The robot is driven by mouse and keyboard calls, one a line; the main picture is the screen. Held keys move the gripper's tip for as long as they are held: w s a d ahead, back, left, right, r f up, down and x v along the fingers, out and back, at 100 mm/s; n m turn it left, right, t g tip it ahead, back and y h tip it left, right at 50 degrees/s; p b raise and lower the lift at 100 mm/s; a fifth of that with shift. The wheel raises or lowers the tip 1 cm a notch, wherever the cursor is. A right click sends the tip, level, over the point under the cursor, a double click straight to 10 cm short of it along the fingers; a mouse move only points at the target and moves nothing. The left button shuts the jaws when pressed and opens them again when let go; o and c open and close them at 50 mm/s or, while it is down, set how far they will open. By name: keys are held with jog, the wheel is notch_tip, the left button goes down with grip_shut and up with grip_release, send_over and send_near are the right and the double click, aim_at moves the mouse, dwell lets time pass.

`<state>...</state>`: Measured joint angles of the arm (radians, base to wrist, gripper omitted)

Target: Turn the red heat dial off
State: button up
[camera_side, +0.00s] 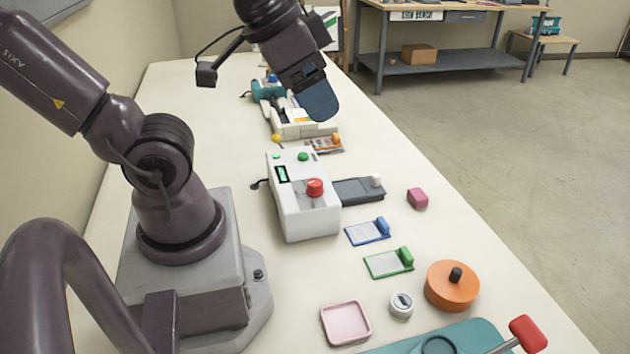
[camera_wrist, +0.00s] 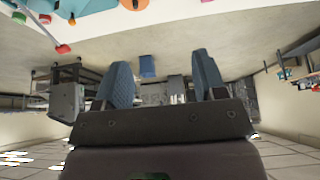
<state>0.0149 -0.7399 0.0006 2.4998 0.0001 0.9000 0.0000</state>
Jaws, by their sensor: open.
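The red dial (camera_side: 315,187) stands upright on top of a white box-shaped machine (camera_side: 310,220) in the middle of the table. The box has a small lit green display (camera_side: 282,174) and a green button (camera_side: 303,157). I cannot tell which setting the dial points at. My gripper (camera_side: 318,104) is in the air above and behind the box, apart from the dial. In the wrist view its two blue fingers (camera_wrist: 162,70) are spread with nothing between them. That view looks out into the room, and I do not make out the dial there.
A dark grey tray (camera_side: 358,190) joins the box's right side. Blue (camera_side: 368,231) and green (camera_side: 389,262) clip holders, a magenta block (camera_side: 417,198), an orange disc (camera_side: 452,287) and a pink dish (camera_side: 346,322) lie nearer. A white-and-teal device (camera_side: 300,122) stands behind the box.

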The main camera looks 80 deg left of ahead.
notch_tip(320, 180, down, 5)
jog(key=w+a+n+g+h, duration=0.1)
jog(key=w+a+n+g, duration=0.1)
jog(key=g, duration=0.1)
jog(key=n+g+y, duration=0.1)
jog(key=n+g, duration=0.2)
jog(key=n, duration=0.6)
send_near(315, 182)
notch_tip(315, 182, down, 10)
jog(key=shift+s+r, duration=0.1)
jog(key=shift+s, duration=0.05)
jog(key=c, duration=0.9)
